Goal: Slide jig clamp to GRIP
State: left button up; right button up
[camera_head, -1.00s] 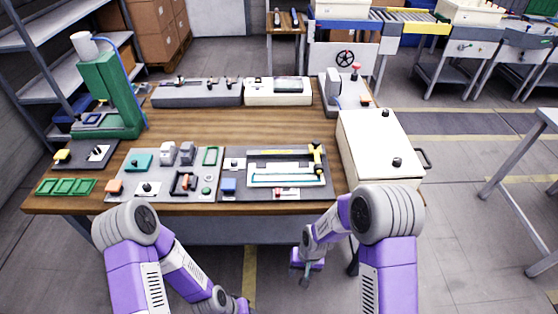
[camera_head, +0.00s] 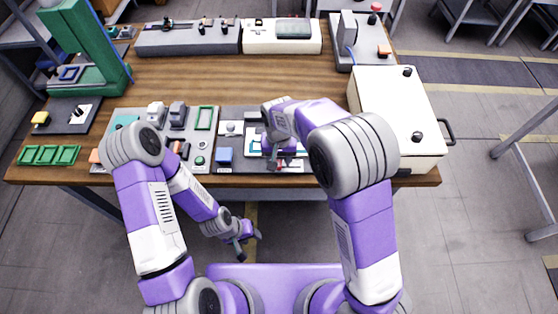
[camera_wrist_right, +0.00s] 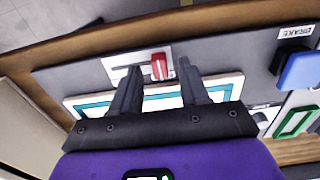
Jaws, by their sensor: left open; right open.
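The jig clamp appears to be the red slider (camera_wrist_right: 159,66) on a slotted white plate (camera_wrist_right: 122,66) near the table's front edge. In the head view it is mostly hidden by my right gripper (camera_head: 280,163). In the right wrist view my right gripper (camera_wrist_right: 159,68) is open, with one fingertip appearing on each side of the red slider. I cannot tell whether the fingers touch it or hover above. My left gripper (camera_head: 243,246) is open and empty, low in front of the table. Any GRIP marking is not readable.
A teal-edged white frame (camera_wrist_right: 215,88) lies behind the slider. A blue block (camera_head: 224,156) sits to the left, with a label (camera_wrist_right: 296,33) near it in the wrist view. A white box (camera_head: 393,110) stands on the right. The table's middle (camera_head: 230,79) is clear.

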jog(key=shift+f, duration=0.6)
grip_shut()
